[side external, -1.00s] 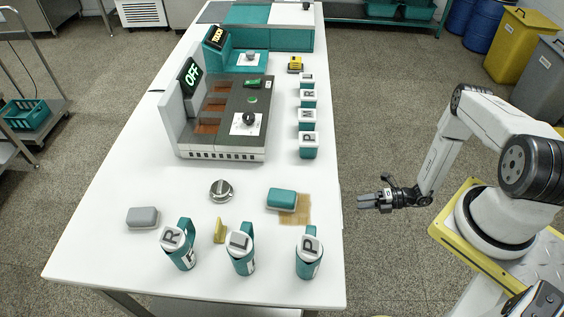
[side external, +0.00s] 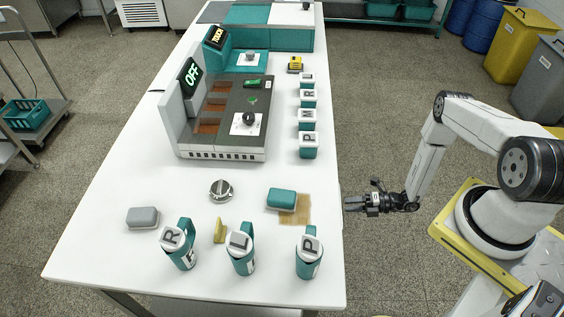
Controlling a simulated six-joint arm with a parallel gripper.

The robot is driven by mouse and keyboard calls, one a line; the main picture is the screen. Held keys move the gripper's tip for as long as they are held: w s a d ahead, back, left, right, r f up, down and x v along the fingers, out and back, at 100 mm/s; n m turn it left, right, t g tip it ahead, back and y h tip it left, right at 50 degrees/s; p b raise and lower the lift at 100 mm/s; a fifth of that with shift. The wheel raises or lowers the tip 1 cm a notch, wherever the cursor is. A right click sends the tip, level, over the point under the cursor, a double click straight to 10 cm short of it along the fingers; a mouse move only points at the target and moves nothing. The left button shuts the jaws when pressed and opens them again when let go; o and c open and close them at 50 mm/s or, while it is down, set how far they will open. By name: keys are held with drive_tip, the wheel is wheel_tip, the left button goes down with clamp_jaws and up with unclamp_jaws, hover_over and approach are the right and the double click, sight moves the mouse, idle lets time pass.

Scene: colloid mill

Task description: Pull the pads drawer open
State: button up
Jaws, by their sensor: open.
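My gripper (side external: 347,203) is open and empty, at the right long edge of the white table, beside the brown patch on the top. No drawer marked for pads can be made out in this view. The table's right side, below the edge near my gripper, is hidden from this camera. A teal cabinet (side external: 268,38) with flat front panels stands at the far end of the table; I cannot tell whether it has a drawer.
The white table (side external: 110,185) holds a dark machine (side external: 222,122) with an OFF display, a row of teal lettered containers (side external: 308,146), lettered teal bottles (side external: 241,253), a teal sponge-like block (side external: 282,199), a grey block (side external: 143,217) and a round metal part (side external: 221,190).

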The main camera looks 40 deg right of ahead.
drive_tip(key=shift+x, duration=1.95)
clamp_jaws()
